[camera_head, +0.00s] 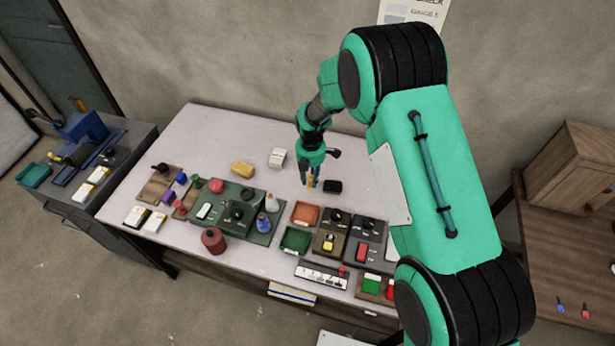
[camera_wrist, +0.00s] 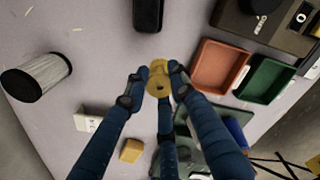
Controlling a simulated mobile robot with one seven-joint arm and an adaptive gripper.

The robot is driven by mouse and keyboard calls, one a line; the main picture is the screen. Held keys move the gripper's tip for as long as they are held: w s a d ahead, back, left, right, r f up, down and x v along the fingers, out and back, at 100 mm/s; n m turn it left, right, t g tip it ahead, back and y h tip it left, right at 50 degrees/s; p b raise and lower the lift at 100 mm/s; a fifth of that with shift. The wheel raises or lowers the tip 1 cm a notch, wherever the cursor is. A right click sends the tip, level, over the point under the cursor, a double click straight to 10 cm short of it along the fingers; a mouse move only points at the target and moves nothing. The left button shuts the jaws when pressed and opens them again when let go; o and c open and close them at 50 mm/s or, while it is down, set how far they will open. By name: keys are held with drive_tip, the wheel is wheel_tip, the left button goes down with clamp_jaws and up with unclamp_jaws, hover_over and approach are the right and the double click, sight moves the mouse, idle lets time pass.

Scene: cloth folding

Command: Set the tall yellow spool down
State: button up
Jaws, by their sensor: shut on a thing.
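The yellow spool (camera_wrist: 158,78) is between the blue fingers of my gripper (camera_wrist: 156,77) in the wrist view, with its round end and centre hole facing the camera. My gripper is shut on it. In the head view, my gripper (camera_head: 311,181) points down over the light table (camera_head: 213,123), just left of a small black box (camera_head: 332,186). The spool is a small yellow patch (camera_head: 313,182) there, partly hidden by the fingers. I cannot tell whether its lower end touches the table.
An orange tray (camera_head: 305,213) and a green tray (camera_head: 296,240) lie in front of my gripper. A white box (camera_head: 277,157) and a yellow block (camera_head: 243,168) are to its left. A dark mesh cylinder (camera_wrist: 37,78) shows in the wrist view. The table's back left is clear.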

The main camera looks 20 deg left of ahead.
sight(308, 176)
drive_tip(key=shift+w+a+f, duration=0.1)
drive_tip(key=shift+w+a, duration=0.5)
drive_tip(key=shift+w, duration=0.35)
drive_tip(key=shift+w+a+f, duration=0.1)
drive_tip(key=shift+w+a, duration=0.45)
drive_tip(key=shift+w, duration=0.35)
drive_tip(key=shift+f+b, duration=0.45)
drive_tip(key=shift+f, duration=1.3)
drive_tip(key=shift+f, duration=0.15)
drive_tip(key=o, duration=1)
wheel_tip(308, 176, up, 12)
drive_tip(key=shift+r+p, duration=0.15)
drive_tip(key=shift+p, duration=0.6)
